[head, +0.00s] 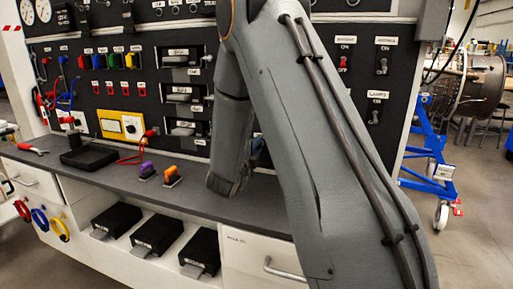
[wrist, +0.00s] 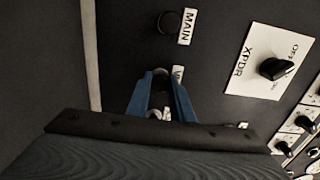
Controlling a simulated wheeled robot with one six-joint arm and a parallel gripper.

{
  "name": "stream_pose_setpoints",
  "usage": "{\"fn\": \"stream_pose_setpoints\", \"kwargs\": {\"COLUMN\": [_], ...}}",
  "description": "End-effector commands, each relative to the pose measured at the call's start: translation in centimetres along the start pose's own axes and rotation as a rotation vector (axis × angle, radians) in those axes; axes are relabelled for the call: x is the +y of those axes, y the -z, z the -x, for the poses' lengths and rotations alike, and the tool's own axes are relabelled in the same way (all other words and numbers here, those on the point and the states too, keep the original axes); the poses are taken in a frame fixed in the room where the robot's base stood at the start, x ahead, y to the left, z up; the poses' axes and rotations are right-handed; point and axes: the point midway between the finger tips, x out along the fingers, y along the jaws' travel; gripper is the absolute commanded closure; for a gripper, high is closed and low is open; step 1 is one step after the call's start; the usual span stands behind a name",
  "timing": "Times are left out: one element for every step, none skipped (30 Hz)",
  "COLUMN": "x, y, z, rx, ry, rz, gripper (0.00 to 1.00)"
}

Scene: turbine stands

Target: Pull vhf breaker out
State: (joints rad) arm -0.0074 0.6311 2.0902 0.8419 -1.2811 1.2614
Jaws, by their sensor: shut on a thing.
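In the wrist view my gripper (wrist: 160,82) reaches to the dark panel with its two blue fingers. The fingers are closed on the VHF breaker (wrist: 160,72), a small round thing of which only a pale bit shows between the tips. Its label is mostly covered by the right finger, with only the start of a "V" showing. I cannot tell how far out the breaker stands. The black round MAIN breaker (wrist: 170,22) is just above, apart from the fingers. In the head view my arm hides the gripper and this part of the panel.
The XPDR knob (wrist: 277,68) on its white plate is to the right in the wrist view, with more knobs below. In the head view the grey bench (head: 105,185) holds a black tray (head: 89,157) and purple and orange handles (head: 147,170).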

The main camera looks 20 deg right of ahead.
Motion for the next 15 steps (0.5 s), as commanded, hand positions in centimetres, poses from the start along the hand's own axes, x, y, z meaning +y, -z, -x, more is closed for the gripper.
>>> {"fn": "stream_pose_setpoints", "kwargs": {"x": [0.0, 0.0, 0.0, 0.0, 0.0, 0.0, 0.0, 0.0, 0.0, 0.0, -0.1, -0.1, -0.1, -0.1, -0.1], "y": [0.0, 0.0, 0.0, 0.0, 0.0, 0.0, 0.0, 0.0, -0.1, 0.0, -0.1, 0.0, 0.0, 0.0, 0.0], "z": [0.0, 0.0, 0.1, 0.1, 0.2, 0.3, 0.4, 0.5, 0.6, 0.6, 0.7, 0.8, 0.9, 1.0, 1.1], "rx": [0.000, 0.000, 0.000, 0.000, 0.000, -0.001, -0.001, -0.001, -0.001, -0.001, -0.001, 0.000, 0.000, 0.000, 0.000], "ry": [0.000, 0.000, 0.000, 0.000, 0.000, 0.000, 0.000, 0.001, 0.001, 0.001, 0.001, 0.001, 0.001, 0.001, 0.001], "rz": [0.000, 0.000, 0.000, 0.000, 0.000, 0.000, 0.000, 0.000, 0.000, 0.000, 0.000, 0.000, 0.000, 0.000, 0.000], "gripper": [1.00, 1.00, 1.00, 1.00, 1.00, 1.00, 1.00, 1.00, 1.00, 1.00, 1.00, 1.00, 1.00, 1.00, 1.00]}}
